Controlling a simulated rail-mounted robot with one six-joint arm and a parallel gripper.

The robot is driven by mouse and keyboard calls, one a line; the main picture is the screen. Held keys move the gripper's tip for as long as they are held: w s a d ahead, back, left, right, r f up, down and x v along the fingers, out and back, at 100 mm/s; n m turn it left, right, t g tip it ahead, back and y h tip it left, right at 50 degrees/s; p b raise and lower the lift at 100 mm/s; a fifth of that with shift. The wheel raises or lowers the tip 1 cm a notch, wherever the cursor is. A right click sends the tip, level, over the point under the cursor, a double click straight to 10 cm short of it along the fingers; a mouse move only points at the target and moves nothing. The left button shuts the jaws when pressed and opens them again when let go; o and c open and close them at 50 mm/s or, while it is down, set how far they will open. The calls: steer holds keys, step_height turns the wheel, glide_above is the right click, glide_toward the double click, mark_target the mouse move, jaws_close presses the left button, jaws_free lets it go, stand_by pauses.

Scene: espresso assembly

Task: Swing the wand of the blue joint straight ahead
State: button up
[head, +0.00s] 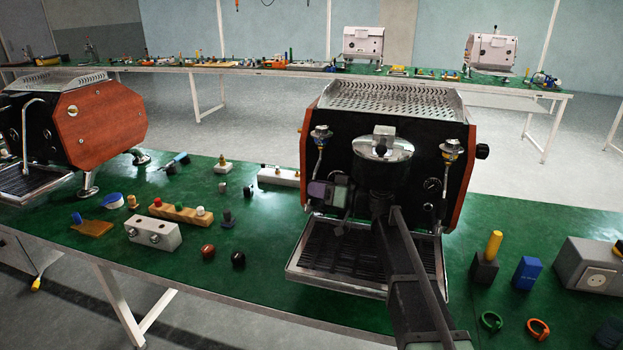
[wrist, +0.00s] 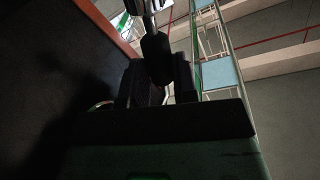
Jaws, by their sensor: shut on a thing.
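The espresso machine (head: 385,170) stands mid-table, with a wand joint on each side of its front. From the left joint (head: 321,132) a metal wand (head: 318,163) hangs down with a slight tilt. The right joint (head: 452,148) carries another wand (head: 446,175). The joints' colours are too small to tell surely.
My arm crosses the front of the machine above its drip tray (head: 325,262). A second machine (head: 75,125) stands at the left. Several small parts, including a wooden block (head: 180,213), lie between them. A grey socket box (head: 590,265) and a yellow-handled tool (head: 493,245) stand at the right.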

steer(key=shift+d, duration=0.55)
steer(key=shift+w+d, duration=0.1)
steer(key=shift+o, duration=0.7)
steer(key=shift+w+d+r, duration=0.1)
steer(key=shift+w+d, duration=0.05)
steer(key=shift+d, duration=0.35)
steer(key=o, duration=0.8)
steer(key=shift+o, duration=0.2)
steer(key=shift+d, duration=0.1)
steer(key=v, duration=0.5)
